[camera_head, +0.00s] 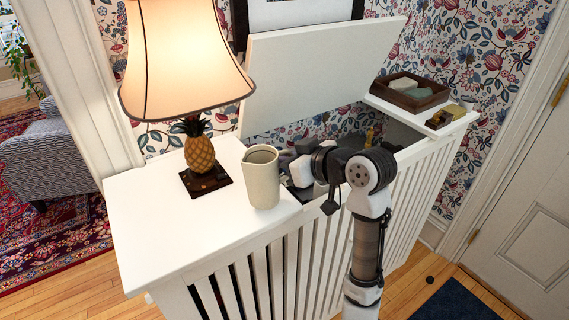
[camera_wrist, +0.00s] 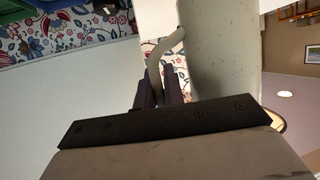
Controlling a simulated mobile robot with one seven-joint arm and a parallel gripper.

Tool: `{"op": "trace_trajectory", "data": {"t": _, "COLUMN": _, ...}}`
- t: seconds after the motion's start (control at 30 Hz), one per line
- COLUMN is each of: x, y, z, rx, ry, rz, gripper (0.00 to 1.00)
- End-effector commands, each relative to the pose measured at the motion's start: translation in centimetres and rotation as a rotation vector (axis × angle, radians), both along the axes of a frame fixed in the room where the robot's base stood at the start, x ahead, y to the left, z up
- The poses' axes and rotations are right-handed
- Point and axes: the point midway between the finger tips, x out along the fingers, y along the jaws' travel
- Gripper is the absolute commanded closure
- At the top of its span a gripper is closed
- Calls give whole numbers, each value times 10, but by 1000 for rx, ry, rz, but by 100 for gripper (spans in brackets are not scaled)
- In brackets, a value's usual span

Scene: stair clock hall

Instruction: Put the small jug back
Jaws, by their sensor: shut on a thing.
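The small jug (camera_head: 262,178) is a pale cream pitcher, upright at the right edge of the left part of the white cabinet top (camera_head: 150,222). I cannot tell whether its base touches the top or is just above it. In the wrist view its body (camera_wrist: 220,50) fills the upper right and its curved handle (camera_wrist: 155,65) runs down between my fingers. My gripper (camera_head: 286,165) reaches the jug from its right side. In the wrist view my gripper (camera_wrist: 159,90) is shut on the handle. The head view hides the handle and most of my fingers.
A lamp with a pineapple base (camera_head: 199,153) stands left of the jug. A raised white lid (camera_head: 310,75) leans behind an open compartment. A dark tray (camera_head: 411,93) and a small brass item (camera_head: 440,117) are on the right part. The front left of the top is clear.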

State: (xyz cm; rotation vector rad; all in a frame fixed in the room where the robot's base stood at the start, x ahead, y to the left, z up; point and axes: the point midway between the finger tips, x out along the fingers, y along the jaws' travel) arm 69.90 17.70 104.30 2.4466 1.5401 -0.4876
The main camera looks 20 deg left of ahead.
Motion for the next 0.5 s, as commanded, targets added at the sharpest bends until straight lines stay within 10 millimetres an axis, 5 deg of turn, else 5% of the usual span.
{"op": "trace_trajectory", "data": {"t": 0.5, "x": 0, "y": 0, "z": -18, "rx": 2, "ry": -1, "rz": 0, "gripper": 100}}
